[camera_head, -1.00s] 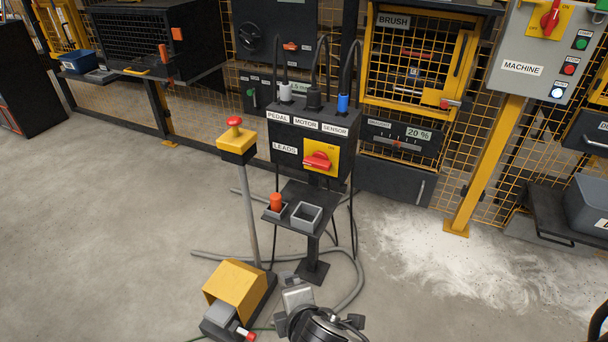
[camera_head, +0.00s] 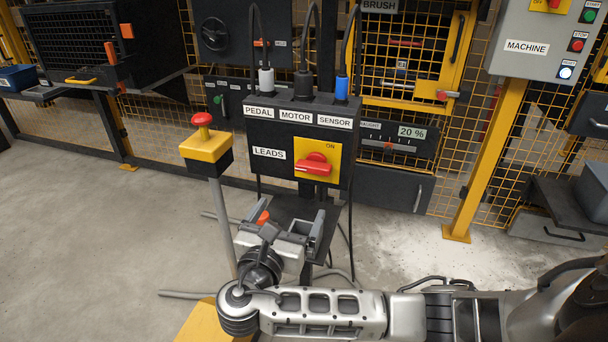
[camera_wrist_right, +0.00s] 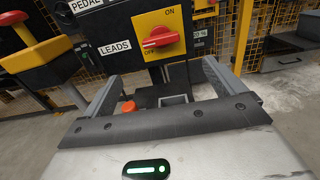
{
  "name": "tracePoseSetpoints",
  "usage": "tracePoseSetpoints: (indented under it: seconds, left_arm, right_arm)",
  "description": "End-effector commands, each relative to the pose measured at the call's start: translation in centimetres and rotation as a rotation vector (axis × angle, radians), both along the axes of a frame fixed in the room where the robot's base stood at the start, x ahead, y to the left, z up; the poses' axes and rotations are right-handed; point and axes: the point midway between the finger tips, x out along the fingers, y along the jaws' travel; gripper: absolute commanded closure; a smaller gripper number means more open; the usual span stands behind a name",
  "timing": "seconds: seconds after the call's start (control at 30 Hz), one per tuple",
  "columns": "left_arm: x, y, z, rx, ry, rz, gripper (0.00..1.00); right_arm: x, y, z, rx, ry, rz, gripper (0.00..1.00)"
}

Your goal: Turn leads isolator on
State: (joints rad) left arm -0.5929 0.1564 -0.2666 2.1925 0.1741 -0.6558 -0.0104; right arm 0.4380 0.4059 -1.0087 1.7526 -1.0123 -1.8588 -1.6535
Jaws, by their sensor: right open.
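The leads isolator is a red rotary knob (camera_head: 314,166) on a yellow plate (camera_head: 333,154), on the front of the black leads box (camera_head: 262,190). The knob lies roughly level, with ON printed above right. In the right wrist view the knob (camera_wrist_right: 162,37) is ahead, its left end near the OFF mark. My right gripper (camera_head: 283,227) is open and empty, below and in front of the box, apart from the knob. Its two fingers reach forward either side in the wrist view (camera_wrist_right: 160,84). My left gripper is not in view.
A yellow post box with a red button (camera_head: 206,146) stands left of the leads box. Plugs and cables rise from the box top. A small shelf (camera_head: 292,208) with an orange object (camera_head: 263,217) lies below. The grey machine panel (camera_head: 548,40) is at right.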

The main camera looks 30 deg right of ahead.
Motion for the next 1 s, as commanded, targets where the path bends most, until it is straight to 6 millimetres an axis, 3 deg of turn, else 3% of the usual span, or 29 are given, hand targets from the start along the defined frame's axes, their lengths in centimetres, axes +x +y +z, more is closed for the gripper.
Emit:
tracePoseSetpoints:
  seconds: [0.33,0.6,1.0]
  left_arm:
    - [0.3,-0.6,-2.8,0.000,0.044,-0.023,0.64]
    - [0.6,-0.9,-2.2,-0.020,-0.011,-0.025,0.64]
    - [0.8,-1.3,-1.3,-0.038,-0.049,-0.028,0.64]
  right_arm:
    - [4.7,-5.7,-0.1,-0.001,-0.003,-0.004,0.05]
    - [8.0,-9.5,0.0,0.002,-0.002,-0.001,0.05]
    - [9.6,-11.2,0.1,0.004,0.000,0.002,0.05]
